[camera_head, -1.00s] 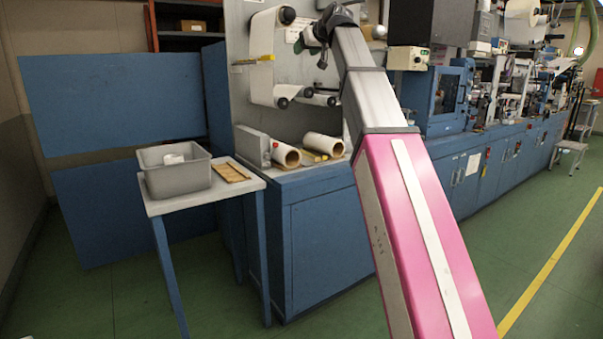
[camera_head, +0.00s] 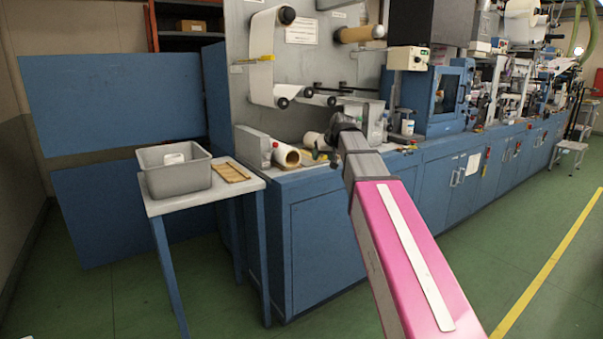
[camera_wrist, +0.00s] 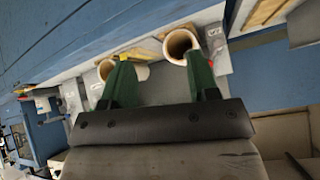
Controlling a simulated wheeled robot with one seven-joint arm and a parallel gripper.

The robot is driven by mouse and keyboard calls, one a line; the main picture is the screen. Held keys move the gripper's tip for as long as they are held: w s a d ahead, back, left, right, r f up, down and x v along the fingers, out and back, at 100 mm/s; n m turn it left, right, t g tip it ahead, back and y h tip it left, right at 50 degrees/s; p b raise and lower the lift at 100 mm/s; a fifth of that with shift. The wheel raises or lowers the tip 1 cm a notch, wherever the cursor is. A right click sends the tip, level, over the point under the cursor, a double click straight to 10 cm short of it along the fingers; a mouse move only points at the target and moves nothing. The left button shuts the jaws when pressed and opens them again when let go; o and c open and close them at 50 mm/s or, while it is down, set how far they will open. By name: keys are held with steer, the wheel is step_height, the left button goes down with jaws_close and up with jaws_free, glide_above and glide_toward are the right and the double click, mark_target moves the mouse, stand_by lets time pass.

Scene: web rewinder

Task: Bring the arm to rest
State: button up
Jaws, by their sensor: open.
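My gripper (camera_wrist: 160,68) shows in the wrist view with its two green fingers spread apart and nothing between them. Its fingertips point towards two paper rolls with brown cores, a nearer roll (camera_wrist: 181,44) and another roll (camera_wrist: 106,69), which lie beyond the fingers on the machine's top. I cannot tell the gap between fingertips and rolls. In the head view my arm reaches up from the lower right and bends in front of the blue cabinet's top. The gripper itself is mostly hidden there by my wrist and arm.
A blue cabinet (camera_head: 330,237) carries a paper roll (camera_head: 285,154), with the rewinder's grey panel behind. On its left, a small table (camera_head: 188,205) holds a grey bin (camera_head: 177,181) and a wooden piece (camera_head: 231,171). Green floor (camera_head: 530,238) is clear at the right.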

steer(key=s+d+f+m+g+h, duration=0.15)
steer(key=s+f, duration=0.25)
steer(key=f, duration=0.4)
steer(key=s+d+f+g, duration=0.1)
steer(key=s+d+f, duration=0.15)
steer(key=f, duration=0.55)
steer(key=s+d+f+m+g+h, duration=0.15)
steer(key=s+f, duration=0.25)
steer(key=f, duration=0.5)
steer(key=s+d+f+g, duration=0.1)
steer(key=s+d+f, duration=0.1)
steer(key=s+f, duration=0.6)
steer(key=s+d+f+g, duration=0.2)
steer(key=s+d+f, duration=0.1)
steer(key=s+f, duration=0.5)
steer(key=shift+s+d+f+h, duration=0.2)
steer(key=shift+s+f+h, duration=0.1)
steer(key=shift+s+f, duration=0.1)
